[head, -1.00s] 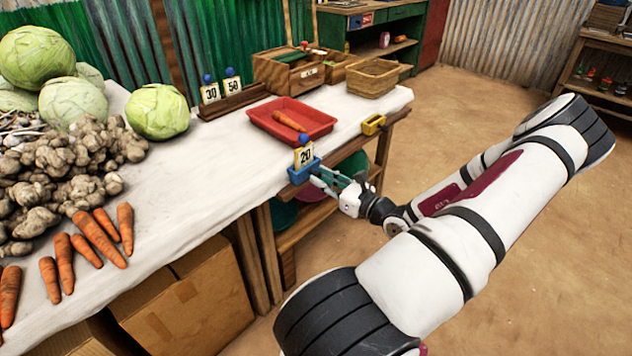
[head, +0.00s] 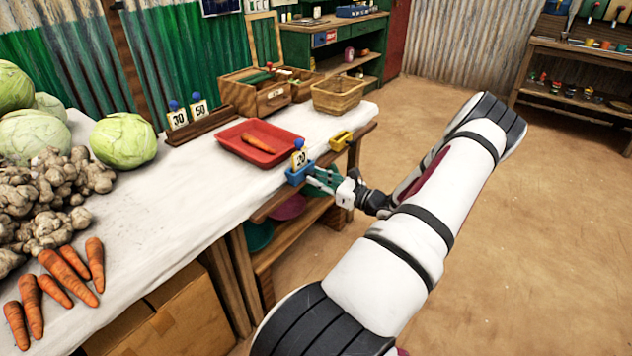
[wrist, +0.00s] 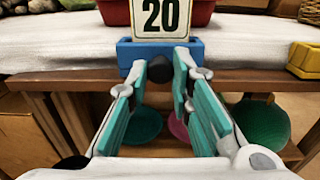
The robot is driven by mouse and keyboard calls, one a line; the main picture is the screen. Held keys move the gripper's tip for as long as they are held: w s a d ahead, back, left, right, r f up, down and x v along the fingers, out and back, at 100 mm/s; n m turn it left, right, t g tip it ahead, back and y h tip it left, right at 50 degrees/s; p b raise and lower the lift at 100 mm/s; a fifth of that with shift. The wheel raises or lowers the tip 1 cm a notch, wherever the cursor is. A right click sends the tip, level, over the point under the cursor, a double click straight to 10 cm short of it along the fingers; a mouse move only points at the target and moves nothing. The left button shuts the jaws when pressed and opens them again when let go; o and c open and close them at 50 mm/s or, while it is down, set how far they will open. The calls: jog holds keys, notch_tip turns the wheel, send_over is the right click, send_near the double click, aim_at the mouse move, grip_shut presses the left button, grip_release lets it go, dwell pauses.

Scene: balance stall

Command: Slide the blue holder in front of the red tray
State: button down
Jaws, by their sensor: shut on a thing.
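The blue holder (head: 297,176) stands upright at the table's front edge and carries a number 20 card (head: 299,159). The red tray (head: 272,160) lies just behind it on the table, with a carrot inside. In the wrist view the holder (wrist: 194,49) is in front of the tray (wrist: 201,15), whose middle the card hides. My gripper (head: 314,181) reaches in from the aisle side. In the wrist view its fingertips (wrist: 161,64) are shut on the dark round knob on the holder's front.
A yellow block-like holder (head: 341,140) sits farther along the front edge, to the right. Behind the tray is a wooden rack (head: 199,126) with 30 and 50 cards. A wicker basket (head: 339,98) stands at the far end. White tabletop left of the tray is clear.

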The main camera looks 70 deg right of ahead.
jog(key=c, duration=1.4)
grip_release()
jog(key=shift+s, duration=0.1)
jog(key=v, duration=1.1)
jog(key=shift+s, duration=0.4)
jog(key=shift+f, duration=0.1)
